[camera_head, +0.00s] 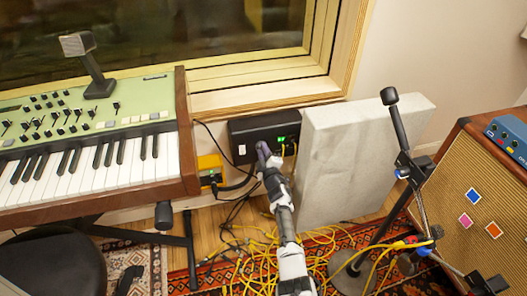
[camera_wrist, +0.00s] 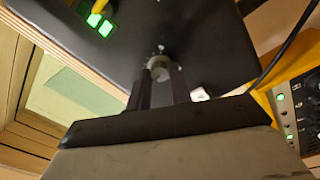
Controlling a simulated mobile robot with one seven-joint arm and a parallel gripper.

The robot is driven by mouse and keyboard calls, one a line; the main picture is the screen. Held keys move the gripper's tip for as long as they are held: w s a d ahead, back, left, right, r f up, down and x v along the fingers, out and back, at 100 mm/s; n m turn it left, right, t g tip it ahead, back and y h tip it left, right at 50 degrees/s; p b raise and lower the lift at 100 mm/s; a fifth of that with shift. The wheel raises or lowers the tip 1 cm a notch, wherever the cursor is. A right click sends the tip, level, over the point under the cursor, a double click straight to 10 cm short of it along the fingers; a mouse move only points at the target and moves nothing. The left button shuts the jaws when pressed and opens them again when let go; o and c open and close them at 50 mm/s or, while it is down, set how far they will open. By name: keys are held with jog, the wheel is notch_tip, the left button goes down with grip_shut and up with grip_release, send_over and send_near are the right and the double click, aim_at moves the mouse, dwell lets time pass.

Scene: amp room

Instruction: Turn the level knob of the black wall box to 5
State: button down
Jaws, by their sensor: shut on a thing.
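The black wall box (camera_head: 245,128) is below the window in the head view, with green lights and yellow cables at its right. It fills the upper middle of the wrist view (camera_wrist: 215,50), which sees it turned around. Its round grey level knob (camera_wrist: 159,62) is between the fingertips of my gripper (camera_wrist: 161,72), which is shut on it. In the head view my gripper (camera_head: 262,150) reaches the box front and hides the knob. I cannot read the knob's pointer or any scale numbers.
A yellow box (camera_head: 210,168) is just left of my gripper; its panel shows in the wrist view (camera_wrist: 300,105). A pale padded panel (camera_head: 350,160) stands close on the right. The keyboard (camera_head: 90,160) is at left, a microphone stand (camera_head: 402,140) at right. Yellow cables cover the rug.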

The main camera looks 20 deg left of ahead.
jog(key=shift+r+m, duration=0.15)
jog(key=shift+m, duration=0.35)
jog(key=c, duration=1.3)
grip_release()
jog(key=shift+a, duration=0.1)
jog(key=shift+o, duration=0.2)
jog(key=p+v, duration=1.2)
jog(key=v, duration=0.1)
jog(key=shift+s+d+f, duration=0.25)
jog(key=shift+s+d, duration=0.05)
